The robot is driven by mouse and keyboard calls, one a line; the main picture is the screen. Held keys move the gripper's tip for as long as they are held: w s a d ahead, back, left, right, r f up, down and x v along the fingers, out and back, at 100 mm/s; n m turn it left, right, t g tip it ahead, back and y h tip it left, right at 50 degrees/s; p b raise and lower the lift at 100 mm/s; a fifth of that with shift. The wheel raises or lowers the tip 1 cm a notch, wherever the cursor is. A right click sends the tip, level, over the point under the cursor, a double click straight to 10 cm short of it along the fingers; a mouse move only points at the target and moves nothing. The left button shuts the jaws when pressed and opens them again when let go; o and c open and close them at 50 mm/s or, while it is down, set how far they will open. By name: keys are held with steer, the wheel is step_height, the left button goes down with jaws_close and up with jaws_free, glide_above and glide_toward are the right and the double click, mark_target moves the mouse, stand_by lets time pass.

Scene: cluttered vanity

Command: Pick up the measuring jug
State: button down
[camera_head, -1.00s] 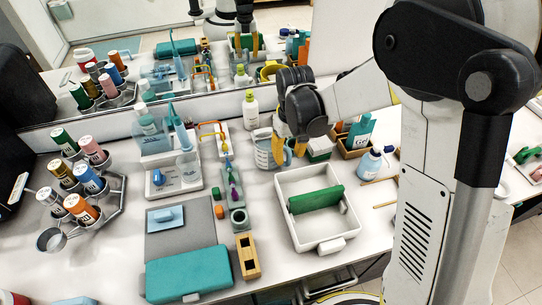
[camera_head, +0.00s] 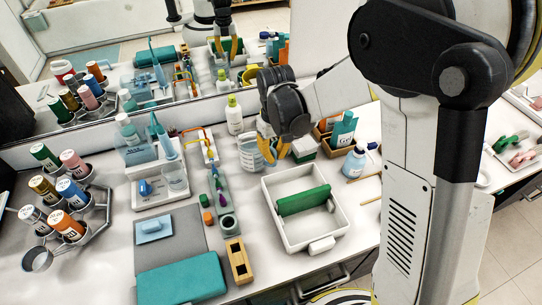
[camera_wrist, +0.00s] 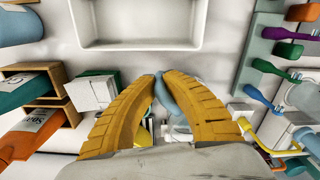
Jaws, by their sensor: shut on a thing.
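The measuring jug (camera_head: 249,157) is a clear, pale blue beaker with a blue handle, at the back middle of the vanity in the head view. My gripper (camera_head: 271,158) points down at its right side, with its yellow fingers at the handle. In the wrist view, my gripper (camera_wrist: 158,80) has its fingertips closed on the blue handle (camera_wrist: 176,103). Most of the jug's body is hidden there by the fingers and palm. I cannot tell whether the jug's base is touching the table.
A white tray (camera_head: 283,235) holding a green block (camera_head: 303,201) stands just in front. A white-green bottle (camera_head: 234,117) is behind the jug. Wooden boxes (camera_head: 323,138) and a blue bottle (camera_head: 354,163) stand to the right. A toothbrush holder (camera_head: 228,223) is at left. The mirror rises behind.

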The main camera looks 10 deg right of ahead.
steer(key=s+d+r+p, duration=0.4)
steer(key=s+d+r, duration=0.3)
steer(key=s+r, duration=0.2)
steer(key=shift+s+r, duration=0.15)
steer(key=shift+r, duration=0.45)
steer(key=shift+s+d+f, duration=0.1)
